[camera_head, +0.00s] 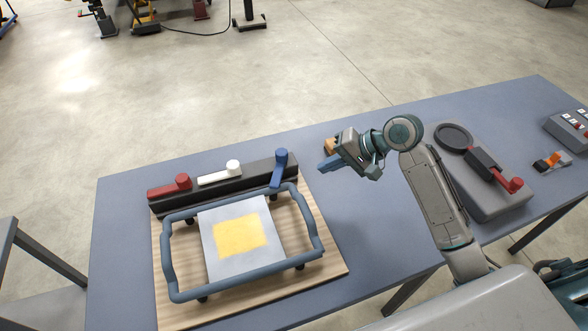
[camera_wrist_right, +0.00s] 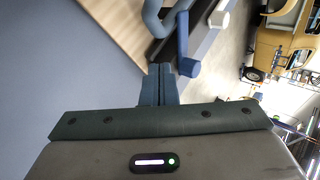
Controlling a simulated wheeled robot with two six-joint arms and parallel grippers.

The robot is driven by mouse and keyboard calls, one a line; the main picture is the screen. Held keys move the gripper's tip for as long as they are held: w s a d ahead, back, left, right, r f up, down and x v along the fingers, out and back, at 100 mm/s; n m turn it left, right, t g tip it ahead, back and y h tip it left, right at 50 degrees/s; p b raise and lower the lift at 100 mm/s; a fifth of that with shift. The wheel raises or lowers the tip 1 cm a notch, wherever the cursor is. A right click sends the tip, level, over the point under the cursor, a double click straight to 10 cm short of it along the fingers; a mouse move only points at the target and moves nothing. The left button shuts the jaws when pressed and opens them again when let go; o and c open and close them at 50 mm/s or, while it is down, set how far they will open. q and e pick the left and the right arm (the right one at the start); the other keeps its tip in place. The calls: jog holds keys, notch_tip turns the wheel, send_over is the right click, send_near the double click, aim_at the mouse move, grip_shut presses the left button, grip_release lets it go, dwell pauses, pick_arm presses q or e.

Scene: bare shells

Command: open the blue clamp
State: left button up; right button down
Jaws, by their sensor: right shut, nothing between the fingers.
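The blue clamp (camera_head: 278,172) is a lever with a round knob at the right end of a black bar (camera_head: 240,179). Its arm lies across the bar toward the blue tubular frame (camera_head: 319,232). In the right wrist view the blue clamp (camera_wrist_right: 183,36) shows just beyond the fingertips. My right gripper (camera_head: 329,164) is shut and empty, to the right of the blue clamp and apart from it. Its fingers, pressed together, also show in the wrist view (camera_wrist_right: 159,72). My left gripper is not in view.
A white lever (camera_head: 218,174) and a red lever (camera_head: 169,187) lie along the same bar. The frame surrounds a grey plate with a yellow patch (camera_head: 240,236) on a wooden board (camera_head: 325,268). A grey device with a red handle (camera_head: 489,195) stands right of my arm.

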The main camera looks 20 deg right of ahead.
aim_at(278, 167)
jog(key=p+x, duration=0.1)
jog(key=x, duration=0.4)
jog(key=shift+w+a+f, duration=0.15)
jog(key=shift+a, duration=0.2)
jog(key=a, duration=0.1)
jog(key=w+a+p, duration=0.1)
jog(key=shift+w+a+f, duration=0.1)
jog(key=shift+w+a, duration=0.1)
jog(key=shift+a, duration=0.1)
jog(key=shift+w+a+f, duration=0.1)
jog(key=shift+w+a, duration=0.2)
jog(key=shift+a, duration=0.15)
